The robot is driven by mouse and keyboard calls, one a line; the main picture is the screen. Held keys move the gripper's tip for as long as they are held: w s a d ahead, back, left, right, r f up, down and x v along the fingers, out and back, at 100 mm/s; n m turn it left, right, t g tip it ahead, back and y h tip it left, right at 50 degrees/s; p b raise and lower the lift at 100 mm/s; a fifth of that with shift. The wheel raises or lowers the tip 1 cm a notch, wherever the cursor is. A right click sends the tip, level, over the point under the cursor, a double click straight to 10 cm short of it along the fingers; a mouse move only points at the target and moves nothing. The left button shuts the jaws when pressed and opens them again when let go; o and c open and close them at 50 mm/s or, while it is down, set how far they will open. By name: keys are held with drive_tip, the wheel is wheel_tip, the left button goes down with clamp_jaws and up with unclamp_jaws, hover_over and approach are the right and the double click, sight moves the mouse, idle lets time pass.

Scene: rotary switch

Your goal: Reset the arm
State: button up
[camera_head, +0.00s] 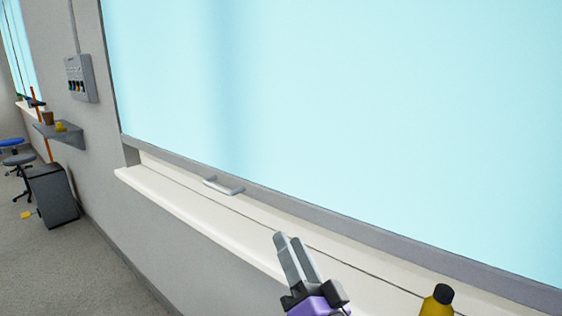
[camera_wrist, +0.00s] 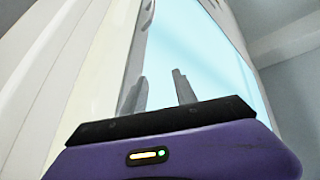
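My gripper (camera_head: 288,241) is at the lower middle of the head view, in front of the white window sill, with its two grey fingers pointing up. The fingers also show in the wrist view (camera_wrist: 160,84), with a clear gap and nothing between them. The gripper is open and empty, apart from the sill and window as far as I can tell. A grey switch box (camera_head: 81,79) with small coloured parts is on the wall at the upper left, far from my gripper. Its details are too small to read.
A large pale-blue window (camera_head: 340,100) with a metal handle (camera_head: 223,186) fills the right side. A yellow bottle with a black cap (camera_head: 438,300) stands at the lower right. A wall shelf (camera_head: 60,134), dark cabinet (camera_head: 53,195) and stools (camera_head: 18,159) are at the left.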

drive_tip(key=s+d+f+n+h+p, duration=0.1)
drive_tip(key=s+d+f+h+p, duration=0.2)
drive_tip(key=s+d, duration=0.4)
drive_tip(key=s+d+f+h+p, duration=0.15)
drive_tip(key=s+d+f, duration=0.3)
drive_tip(key=s, duration=0.45)
drive_tip(key=s+d+f+n+g+h+p, duration=0.1)
drive_tip(key=s+d+g+h+p, duration=0.1)
drive_tip(key=s, duration=1)
drive_tip(key=s+d+f+n+g+h+p, duration=0.1)
drive_tip(key=s+d+f+g+p, duration=0.1)
drive_tip(key=s, duration=1.1)
drive_tip(key=shift+s+d+n+g+h+p, duration=0.2)
drive_tip(key=shift+d+n+g+h+p, duration=0.2)
drive_tip(key=shift+d+g, duration=0.65)
drive_tip(key=shift+d+t, duration=0.15)
drive_tip(key=shift+t, duration=0.1)
